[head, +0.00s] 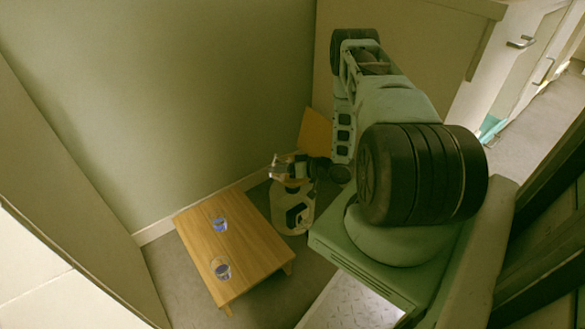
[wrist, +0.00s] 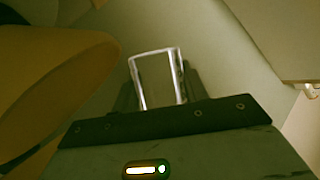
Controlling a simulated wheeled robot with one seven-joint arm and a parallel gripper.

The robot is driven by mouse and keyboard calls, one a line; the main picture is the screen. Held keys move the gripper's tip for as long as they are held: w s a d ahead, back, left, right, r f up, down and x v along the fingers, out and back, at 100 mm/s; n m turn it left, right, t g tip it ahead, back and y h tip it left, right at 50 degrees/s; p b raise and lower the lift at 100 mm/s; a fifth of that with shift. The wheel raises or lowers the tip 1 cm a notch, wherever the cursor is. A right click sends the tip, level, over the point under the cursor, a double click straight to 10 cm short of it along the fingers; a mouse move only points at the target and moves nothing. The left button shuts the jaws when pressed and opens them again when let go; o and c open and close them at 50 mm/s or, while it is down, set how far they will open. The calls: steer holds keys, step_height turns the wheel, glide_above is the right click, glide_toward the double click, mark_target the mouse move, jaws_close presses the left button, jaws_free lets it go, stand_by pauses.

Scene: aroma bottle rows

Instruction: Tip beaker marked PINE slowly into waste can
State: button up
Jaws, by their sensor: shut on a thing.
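My gripper (head: 284,168) is shut on a clear glass beaker (wrist: 158,78). In the wrist view the beaker shows between the two dark fingers. No label or liquid can be made out on it, so I cannot tell whether it reads PINE. In the head view the gripper and beaker are small, just above the pale waste can (head: 280,205), which has a dark marking on its side. How far the beaker is tilted is not clear. A large tan curved surface (wrist: 45,85) fills the left of the wrist view, possibly the can.
A low wooden table (head: 245,245) stands left of the can. Two glass beakers with bluish contents stand on it, one farther back (head: 220,225) and one nearer (head: 221,268). A green wall (head: 170,100) rises behind. An orange-brown panel (head: 315,130) is behind the gripper.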

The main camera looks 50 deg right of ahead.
mark_target(273, 177)
steer(key=shift+s+a+f+n+h+p, duration=0.1)
steer(key=shift+a+f+n+h+p, duration=0.1)
steer(key=shift+a+n+h+p, duration=0.25)
steer(key=shift+a+f+n+h+p, duration=0.15)
steer(key=shift+a+n+h+p, duration=0.1)
steer(key=shift+a+n+p, duration=0.4)
steer(key=shift+a+f+n+h+p, duration=0.4)
steer(key=shift+a+f+n+h, duration=0.25)
steer(key=shift+n, duration=0.25)
steer(key=shift+a+f+n+g+h+p, duration=0.15)
steer(key=shift+a+n+g+h+p, duration=0.15)
steer(key=shift+a+n+h+p, duration=0.15)
